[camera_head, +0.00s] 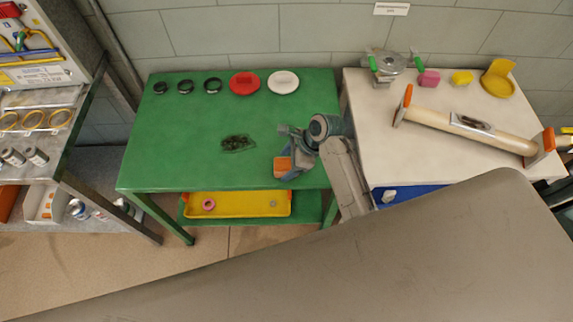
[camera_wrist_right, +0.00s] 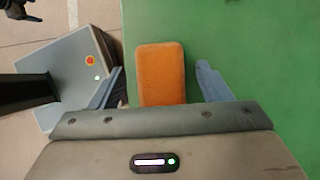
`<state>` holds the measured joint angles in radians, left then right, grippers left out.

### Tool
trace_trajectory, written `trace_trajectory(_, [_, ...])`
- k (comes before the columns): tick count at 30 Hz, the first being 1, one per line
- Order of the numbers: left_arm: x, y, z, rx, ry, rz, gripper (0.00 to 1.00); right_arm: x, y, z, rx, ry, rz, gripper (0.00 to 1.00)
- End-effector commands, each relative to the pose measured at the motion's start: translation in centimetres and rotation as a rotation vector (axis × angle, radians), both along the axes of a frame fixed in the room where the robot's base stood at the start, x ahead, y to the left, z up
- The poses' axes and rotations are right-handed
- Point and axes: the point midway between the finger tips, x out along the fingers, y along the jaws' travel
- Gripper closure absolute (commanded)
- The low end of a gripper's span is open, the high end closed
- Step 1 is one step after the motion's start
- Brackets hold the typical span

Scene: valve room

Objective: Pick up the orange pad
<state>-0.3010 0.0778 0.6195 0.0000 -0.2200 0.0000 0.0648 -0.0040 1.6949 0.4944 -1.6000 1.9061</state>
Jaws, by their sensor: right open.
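The orange pad (camera_head: 283,164) lies near the front right corner of the green table (camera_head: 190,130). In the right wrist view the orange pad (camera_wrist_right: 161,73) is a rounded rectangle, lying between the two blue-grey fingers. My right gripper (camera_head: 291,162) is over the pad, with its arm coming in from the lower right. In the wrist view my right gripper (camera_wrist_right: 160,88) is open, with a finger on each side of the pad and gaps between. I cannot tell how far the fingertips are above the table.
Black rings (camera_head: 186,86), a red disc (camera_head: 245,83) and a white disc (camera_head: 283,82) stand along the table's back. A dark green clump (camera_head: 237,143) lies left of the gripper. A yellow tray (camera_head: 236,210) is below. A cream table (camera_head: 425,150) stands right.

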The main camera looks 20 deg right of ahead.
Motion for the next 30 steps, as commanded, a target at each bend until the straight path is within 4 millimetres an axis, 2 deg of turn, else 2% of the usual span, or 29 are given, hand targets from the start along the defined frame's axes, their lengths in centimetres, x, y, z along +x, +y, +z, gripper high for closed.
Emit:
trace_trajectory(6, [0.0, 0.0, 0.5, 0.0, 0.0, 0.0, 0.28, 0.3, 1.1, -2.0, 0.0, 0.0, 0.0, 0.29])
trace_trajectory(13, [0.1, 0.2, 0.5, 0.002, -0.001, -0.001, 0.28, 0.4, 1.1, -2.1, -0.001, -0.002, 0.0, 0.29])
trace_trajectory(20, [0.1, 0.2, 0.5, 0.002, -0.001, -0.001, 0.28, 0.3, 1.1, -2.1, 0.0, -0.001, 0.0, 0.74])
trace_trajectory(30, [0.1, 0.2, 0.4, 0.002, -0.002, -0.001, 0.28, 0.4, 1.1, -1.9, 0.0, -0.001, 0.0, 0.77])
